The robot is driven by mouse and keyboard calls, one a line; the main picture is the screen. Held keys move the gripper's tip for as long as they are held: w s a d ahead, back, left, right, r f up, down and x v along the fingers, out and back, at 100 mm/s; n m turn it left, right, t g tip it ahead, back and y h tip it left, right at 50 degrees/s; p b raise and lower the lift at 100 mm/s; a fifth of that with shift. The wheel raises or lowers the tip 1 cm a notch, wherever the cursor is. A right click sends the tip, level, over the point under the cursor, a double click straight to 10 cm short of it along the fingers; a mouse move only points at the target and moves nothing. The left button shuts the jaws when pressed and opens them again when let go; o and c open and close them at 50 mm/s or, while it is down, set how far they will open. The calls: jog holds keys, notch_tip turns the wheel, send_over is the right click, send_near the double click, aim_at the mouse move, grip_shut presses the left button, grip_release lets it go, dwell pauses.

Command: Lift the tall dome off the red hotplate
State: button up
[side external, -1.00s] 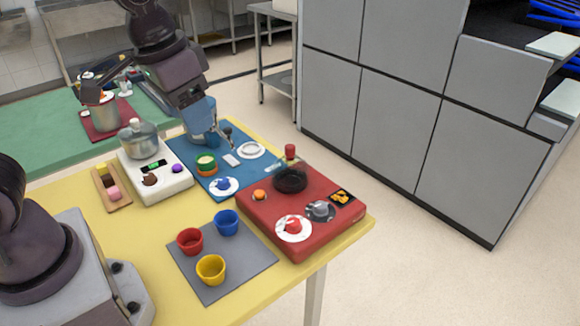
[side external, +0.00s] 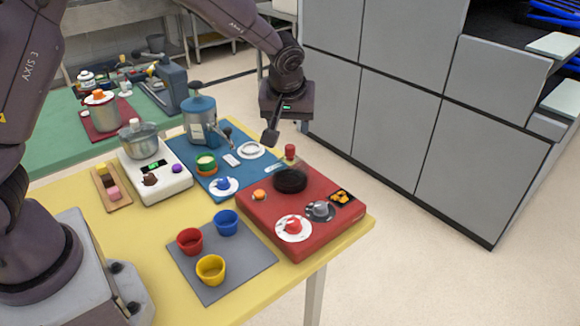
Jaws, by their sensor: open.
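The red hotplate (side external: 268,214) lies at the right end of the yellow table. I cannot tell for sure which is the tall dome. My gripper (side external: 271,137) is open and points down, apart from these things, above the far end of the hotplate in the picture.
A blue mat (side external: 206,171) holds a blue-grey machine (side external: 198,120), cups and plates. A white scale (side external: 170,184) carries a pot. A grey mat (side external: 235,263) with red, blue and yellow cups lies in front.

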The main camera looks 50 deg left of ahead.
aim_at(290, 147)
jog(key=x, duration=0.9)
jog(key=shift+w+a+f, duration=0.1)
jog(key=shift+a+f, duration=0.15)
jog(key=shift+f, duration=0.1)
jog(key=c, duration=0.9)
